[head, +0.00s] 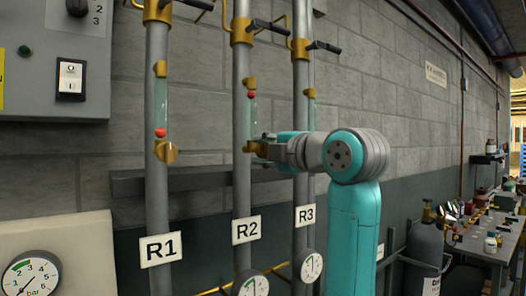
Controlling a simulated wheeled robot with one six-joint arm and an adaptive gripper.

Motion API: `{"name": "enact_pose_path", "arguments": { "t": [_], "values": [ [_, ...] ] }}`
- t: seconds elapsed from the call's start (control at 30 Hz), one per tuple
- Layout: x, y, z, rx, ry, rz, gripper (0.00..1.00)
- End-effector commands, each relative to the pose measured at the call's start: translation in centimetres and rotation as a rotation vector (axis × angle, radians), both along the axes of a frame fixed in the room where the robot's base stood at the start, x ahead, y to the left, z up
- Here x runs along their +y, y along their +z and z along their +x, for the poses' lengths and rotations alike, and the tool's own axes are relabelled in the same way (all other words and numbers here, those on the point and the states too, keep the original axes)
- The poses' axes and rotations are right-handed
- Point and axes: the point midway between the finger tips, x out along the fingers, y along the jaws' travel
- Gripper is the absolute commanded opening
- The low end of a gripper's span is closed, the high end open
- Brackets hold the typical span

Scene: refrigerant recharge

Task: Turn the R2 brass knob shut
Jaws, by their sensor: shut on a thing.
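The R2 column is a grey pipe with a white R2 label (246,230) and a clear sight tube (252,112). A red ball (251,95) sits near the top of that tube. The R2 brass knob (249,147) is at the tube's lower end, partly hidden by my gripper. My gripper (260,146) reaches in from the right and is shut on the R2 brass knob. My teal and grey arm hides part of the R3 column.
The R1 column stands left with its own brass knob (171,152) and a low red ball (160,132). R3 (306,215) stands close on the right. Black-handled valves are above, gauges below. A cluttered bench (485,237) and grey cylinder (425,250) are at right.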

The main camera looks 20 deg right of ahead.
Motion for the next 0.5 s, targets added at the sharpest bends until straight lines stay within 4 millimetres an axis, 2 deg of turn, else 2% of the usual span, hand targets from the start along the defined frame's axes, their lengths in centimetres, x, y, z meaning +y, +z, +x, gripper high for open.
{"name": "enact_pose_path", "arguments": {
  "t": [0.07, 0.1, 0.17, 0.5],
  "values": [
    [0.04, -0.11, 0.01, 0.003, 0.001, -0.001, 0.01],
    [0.04, -0.11, 0.01, 0.003, 0.001, -0.001, 0.44],
    [0.03, -0.1, 0.01, 0.003, 0.001, -0.001, 0.59],
    [-0.03, -0.03, -0.09, 0.001, 0.0, 0.001, 0.6]
  ]
}}
